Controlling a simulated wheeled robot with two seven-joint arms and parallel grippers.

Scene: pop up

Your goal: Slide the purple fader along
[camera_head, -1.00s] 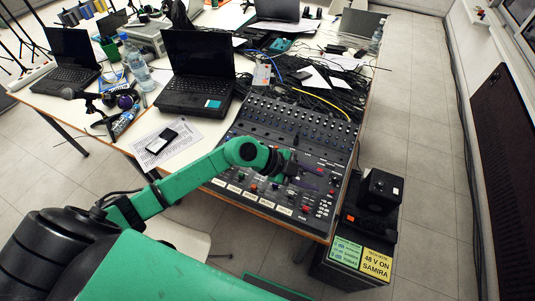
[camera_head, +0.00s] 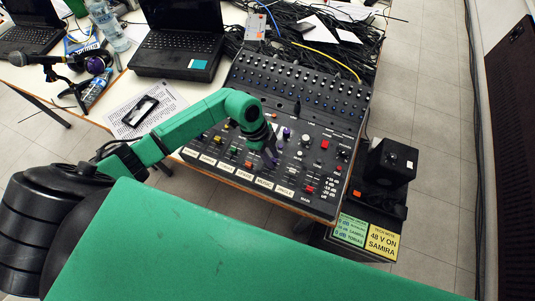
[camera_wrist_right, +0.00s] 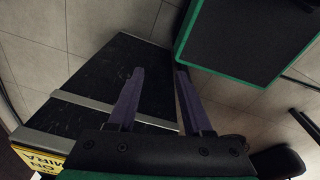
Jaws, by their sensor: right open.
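The mixing console (camera_head: 262,112) lies on the table in the head view, with rows of knobs and coloured fader caps along its front. A small purple piece (camera_head: 287,133) shows just right of my left wrist; I cannot tell whether it is the purple fader's cap or part of my gripper. My left gripper (camera_head: 271,158) points down over the console's front half, very close to its surface. Its fingers are small and partly hidden, so their opening and any contact are unclear.
Laptops, a bottle (camera_head: 113,32), a microphone (camera_head: 42,60) and a phone (camera_head: 140,111) on paper are left of the console. Cables (camera_head: 325,55) lie behind it. A black speaker-like box (camera_head: 385,163) and labelled case stand right of the table, beside clear floor.

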